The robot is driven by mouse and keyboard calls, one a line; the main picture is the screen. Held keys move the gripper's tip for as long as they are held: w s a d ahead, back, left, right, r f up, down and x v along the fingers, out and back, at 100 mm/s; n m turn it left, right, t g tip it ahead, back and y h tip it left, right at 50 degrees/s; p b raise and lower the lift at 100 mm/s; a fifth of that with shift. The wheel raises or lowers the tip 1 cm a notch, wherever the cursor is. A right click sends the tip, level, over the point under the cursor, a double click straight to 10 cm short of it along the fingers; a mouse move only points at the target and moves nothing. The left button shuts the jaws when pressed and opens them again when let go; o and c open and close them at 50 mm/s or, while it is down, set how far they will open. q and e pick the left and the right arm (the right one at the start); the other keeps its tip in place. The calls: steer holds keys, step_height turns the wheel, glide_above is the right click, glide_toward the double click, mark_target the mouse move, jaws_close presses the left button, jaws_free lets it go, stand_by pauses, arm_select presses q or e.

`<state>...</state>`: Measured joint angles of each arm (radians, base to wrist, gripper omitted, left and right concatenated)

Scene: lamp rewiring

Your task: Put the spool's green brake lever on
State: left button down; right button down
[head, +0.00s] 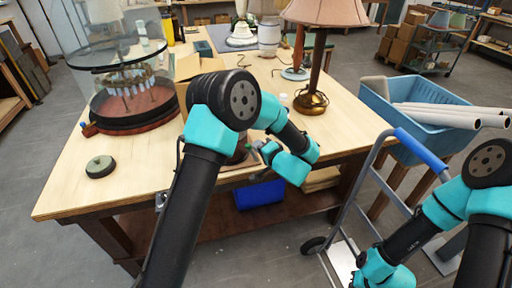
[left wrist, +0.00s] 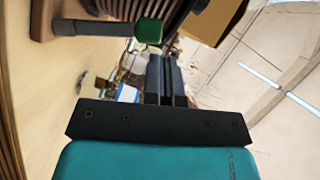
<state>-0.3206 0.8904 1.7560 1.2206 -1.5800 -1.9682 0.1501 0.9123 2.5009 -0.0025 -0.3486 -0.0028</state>
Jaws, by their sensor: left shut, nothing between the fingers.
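The brake lever shows in the left wrist view as a green knob (left wrist: 149,31) on a grey rod (left wrist: 85,28). The rod runs left to a brown base beside the ribbed, brown spool (left wrist: 190,8). My left gripper (left wrist: 166,80) is shut and empty. In that view its fingertips are just below the green knob and look close to it; I cannot tell whether they touch. In the head view my left arm hides most of the spool (head: 240,155) near the table's front edge. My right arm is at the lower right, its gripper out of view.
On the wooden table (head: 140,190) stand a glass dome (head: 120,75) at the left, a lamp (head: 312,95) at the back right and a small round dark piece (head: 100,166). A blue crate (head: 420,120) with pale tubes and a hand truck (head: 420,150) are at the right.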

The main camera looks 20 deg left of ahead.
arm_select(q)
steer(key=w+r+v, duration=0.1)
steer(key=v, duration=1)
steer(key=shift+d, duration=0.75)
steer(key=a+f+n+h, duration=0.1)
steer(key=a+f+h, duration=0.4)
steer(key=f, duration=0.4)
steer(key=a+f+h, duration=0.5)
steer(key=f+h, duration=0.1)
steer(key=f, duration=0.3)
steer(key=s+a+f+n+g+h, duration=0.2)
steer(key=s+f+g+h, duration=0.1)
steer(key=s, duration=0.8)
steer(key=s+a+f+n+g+h, duration=0.1)
steer(key=s+f+g, duration=0.5)
steer(key=s, duration=0.6)
step_height(320, 180, down, 3)
steer(key=n+h, duration=0.1)
steer(key=h, duration=0.1)
steer(key=shift+s+a+r+n+h, duration=0.2)
steer(key=shift+s+a+n+h, duration=0.1)
steer(key=shift+a+n, duration=0.1)
